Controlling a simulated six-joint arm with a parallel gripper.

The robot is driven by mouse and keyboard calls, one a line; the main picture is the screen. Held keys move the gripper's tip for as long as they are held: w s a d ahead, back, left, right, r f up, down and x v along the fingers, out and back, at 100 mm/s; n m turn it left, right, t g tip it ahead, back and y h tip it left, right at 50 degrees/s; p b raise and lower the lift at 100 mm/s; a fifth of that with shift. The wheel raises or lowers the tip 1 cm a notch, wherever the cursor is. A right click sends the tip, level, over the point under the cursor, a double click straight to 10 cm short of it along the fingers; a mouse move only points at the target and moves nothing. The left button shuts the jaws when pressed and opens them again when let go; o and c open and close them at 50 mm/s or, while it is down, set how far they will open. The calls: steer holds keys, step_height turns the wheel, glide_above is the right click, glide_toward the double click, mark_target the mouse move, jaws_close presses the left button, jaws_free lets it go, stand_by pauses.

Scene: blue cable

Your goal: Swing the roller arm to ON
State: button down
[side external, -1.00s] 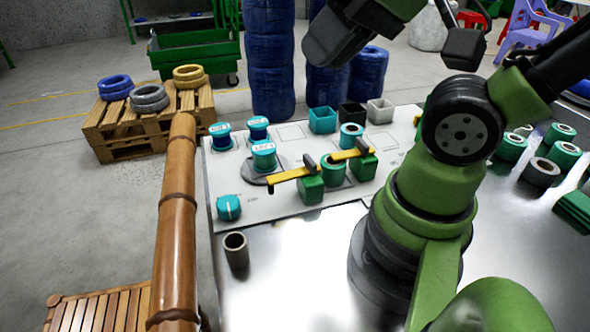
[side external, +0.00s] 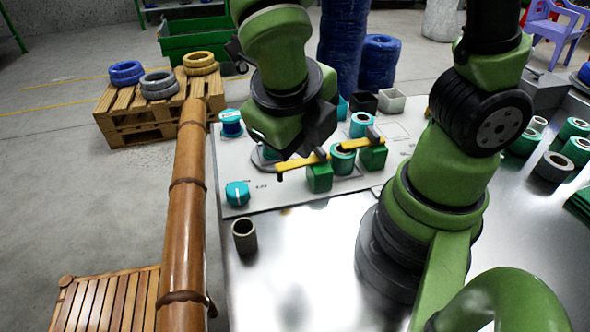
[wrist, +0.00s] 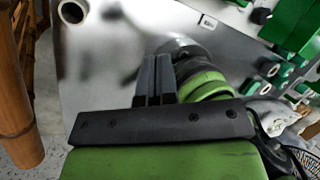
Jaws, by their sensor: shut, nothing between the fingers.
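Two yellow bars with black upright pieces sit on green blocks on the pale panel. The nearer yellow bar (side external: 303,164) rests at its green block (side external: 319,178), and the farther yellow bar (side external: 345,149) at another green block (side external: 373,157). I cannot tell which is the roller arm, and no ON mark is readable. My gripper (wrist: 155,62) shows in the wrist view with its dark fingers together and nothing between them. In the side view my wrist hangs over the panel, just behind and above the nearer bar. Contact cannot be told; the fingertips are hidden there.
A teal knob (side external: 237,193) is at the panel's front left corner, with a grey-brown cup (side external: 244,236) in front of it. A teal-and-blue spool (side external: 230,123) stands at the back left. A bamboo rail (side external: 188,200) runs along the left.

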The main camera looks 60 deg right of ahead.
steer(key=f+n+h, duration=0.1)
steer(key=n, duration=0.3)
steer(key=a+f+n, duration=0.1)
steer(key=f+n, duration=0.1)
steer(key=n, duration=0.3)
steer(key=f+n+t+h, duration=0.1)
steer(key=n, duration=0.4)
steer(key=shift+a+f+h, duration=0.3)
steer(key=shift+a+f, duration=0.05)
steer(key=shift+f, duration=0.05)
steer(key=x, duration=1)
steer(key=shift+d+f, duration=0.1)
steer(key=shift+w+d, duration=0.7)
steer(key=shift+w, duration=0.35)
steer(key=shift+w+d, duration=0.45)
steer(key=shift+w, duration=0.15)
